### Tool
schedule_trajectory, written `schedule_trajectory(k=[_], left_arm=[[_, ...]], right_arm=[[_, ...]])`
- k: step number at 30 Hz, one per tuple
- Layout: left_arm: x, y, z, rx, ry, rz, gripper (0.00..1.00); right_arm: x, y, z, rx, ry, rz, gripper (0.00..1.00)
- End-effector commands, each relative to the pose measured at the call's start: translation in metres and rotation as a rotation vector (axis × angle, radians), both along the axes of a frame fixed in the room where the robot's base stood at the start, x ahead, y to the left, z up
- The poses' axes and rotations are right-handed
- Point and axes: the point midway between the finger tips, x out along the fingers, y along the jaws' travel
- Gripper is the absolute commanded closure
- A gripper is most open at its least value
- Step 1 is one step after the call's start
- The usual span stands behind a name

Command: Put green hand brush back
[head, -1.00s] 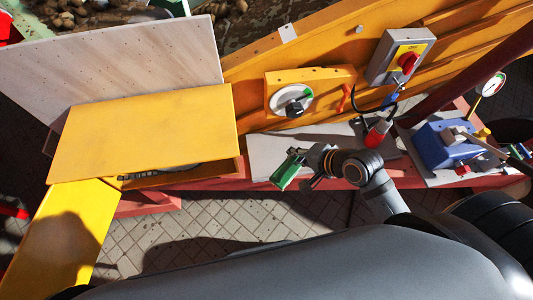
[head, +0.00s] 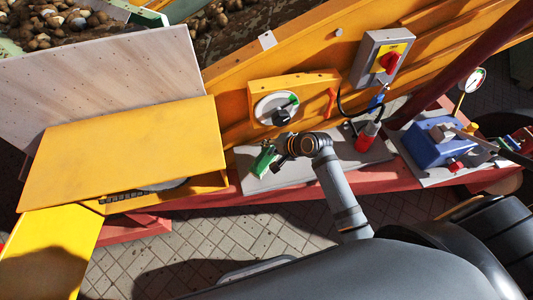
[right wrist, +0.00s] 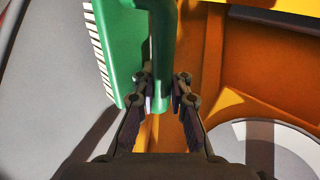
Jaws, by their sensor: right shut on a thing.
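The green hand brush (head: 263,161) is held by my right gripper (head: 277,153) over the left part of the grey plate. I cannot tell from the head view whether it touches the plate. In the right wrist view, the green brush (right wrist: 128,50) with pale bristles along its left side fills the upper middle. Its handle runs between the fingers of my right gripper (right wrist: 163,95), which are closed around it. My left gripper is not in view.
The grey plate (head: 290,178) lies along the orange machine wall. A dial box (head: 290,88) and a red-knob switch box (head: 381,58) are on the wall. A blue box (head: 430,145) stands right, a yellow board (head: 125,150) left.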

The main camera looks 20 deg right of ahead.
Motion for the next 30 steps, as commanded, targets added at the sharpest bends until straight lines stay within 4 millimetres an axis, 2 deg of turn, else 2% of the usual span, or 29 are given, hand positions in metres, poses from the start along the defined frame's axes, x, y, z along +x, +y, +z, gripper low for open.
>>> schedule_trajectory(k=[3, 7, 9, 17, 18, 23, 30], left_arm=[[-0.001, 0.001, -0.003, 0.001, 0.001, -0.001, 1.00], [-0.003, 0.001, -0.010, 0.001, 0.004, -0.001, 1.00], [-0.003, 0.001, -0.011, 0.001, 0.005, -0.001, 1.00], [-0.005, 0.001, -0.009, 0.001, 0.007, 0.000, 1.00], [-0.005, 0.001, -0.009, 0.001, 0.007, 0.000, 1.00], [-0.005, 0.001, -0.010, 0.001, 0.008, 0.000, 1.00], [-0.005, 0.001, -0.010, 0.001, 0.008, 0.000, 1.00]], right_arm=[[0.006, 0.001, -0.007, 0.002, -0.001, -0.001, 1.00], [0.005, 0.000, -0.031, 0.001, 0.002, -0.002, 1.00], [0.005, 0.001, -0.037, 0.001, 0.000, -0.001, 1.00], [0.005, 0.000, -0.037, 0.001, -0.001, -0.001, 1.00], [0.005, 0.000, -0.037, 0.000, 0.000, -0.001, 0.87], [0.004, 0.000, -0.037, 0.000, 0.000, -0.001, 0.65], [0.004, 0.000, -0.038, -0.001, 0.001, -0.001, 0.63]])
